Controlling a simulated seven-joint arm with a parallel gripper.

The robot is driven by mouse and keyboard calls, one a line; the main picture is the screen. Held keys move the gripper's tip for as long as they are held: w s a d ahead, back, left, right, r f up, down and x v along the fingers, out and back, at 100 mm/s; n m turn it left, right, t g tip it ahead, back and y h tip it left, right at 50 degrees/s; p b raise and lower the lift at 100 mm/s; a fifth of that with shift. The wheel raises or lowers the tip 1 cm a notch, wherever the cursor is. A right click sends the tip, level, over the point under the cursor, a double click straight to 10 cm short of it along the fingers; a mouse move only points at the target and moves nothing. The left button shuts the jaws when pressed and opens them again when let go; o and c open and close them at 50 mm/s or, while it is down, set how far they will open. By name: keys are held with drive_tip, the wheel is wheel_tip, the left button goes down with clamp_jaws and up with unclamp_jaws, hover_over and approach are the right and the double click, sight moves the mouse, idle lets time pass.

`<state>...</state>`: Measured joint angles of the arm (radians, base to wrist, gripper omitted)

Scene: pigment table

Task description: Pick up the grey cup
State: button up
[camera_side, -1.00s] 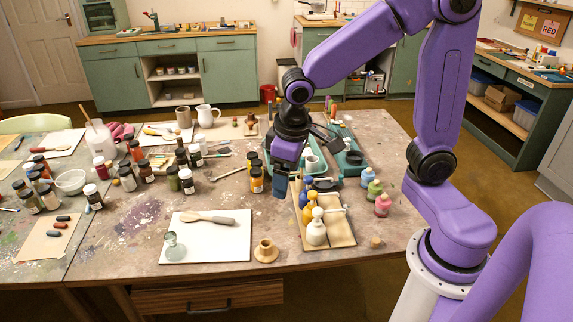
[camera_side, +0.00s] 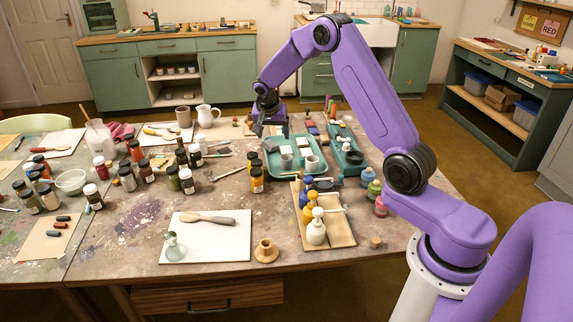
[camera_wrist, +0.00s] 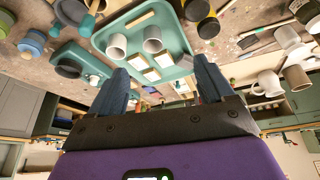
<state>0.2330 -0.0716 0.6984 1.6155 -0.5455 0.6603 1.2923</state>
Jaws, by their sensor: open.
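A grey cup (camera_side: 286,160) stands in the teal tray (camera_side: 327,166). In the wrist view it is the right one of two cups, the grey cup (camera_wrist: 152,40), in the tray (camera_wrist: 176,15). A paler cup (camera_side: 311,163) stands just right of it in the side view; the wrist view shows this paler cup (camera_wrist: 117,46) on the left. My gripper (camera_side: 271,130) is above the table, behind the tray's back left side. Its two dark blue fingers (camera_wrist: 163,80) are apart with nothing between them.
A taupe mug (camera_side: 184,116) and a white pitcher (camera_side: 206,115) stand at the back. Pale blocks (camera_side: 302,142) share the tray. Paint bottles (camera_side: 316,229) stand on a board in front. Dark jars (camera_side: 256,179) are close to the tray's left.

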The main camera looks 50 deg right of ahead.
drive_tip(key=d+f+m, duration=0.1)
drive_tip(key=d+f, duration=0.1)
drive_tip(key=d, duration=0.2)
approach(286, 158)
drive_tip(key=f, duration=0.3)
drive_tip(key=shift+s+a, duration=0.25)
drive_tip(key=shift+s, duration=0.1)
drive_tip(key=shift+d+x, duration=0.15)
drive_tip(key=shift+x, duration=1.15)
drive_tip(key=shift+d+x, duration=0.15)
drive_tip(key=shift+x, duration=1.2)
drive_tip(key=shift+r, duration=0.15)
drive_tip(key=c, duration=1.1)
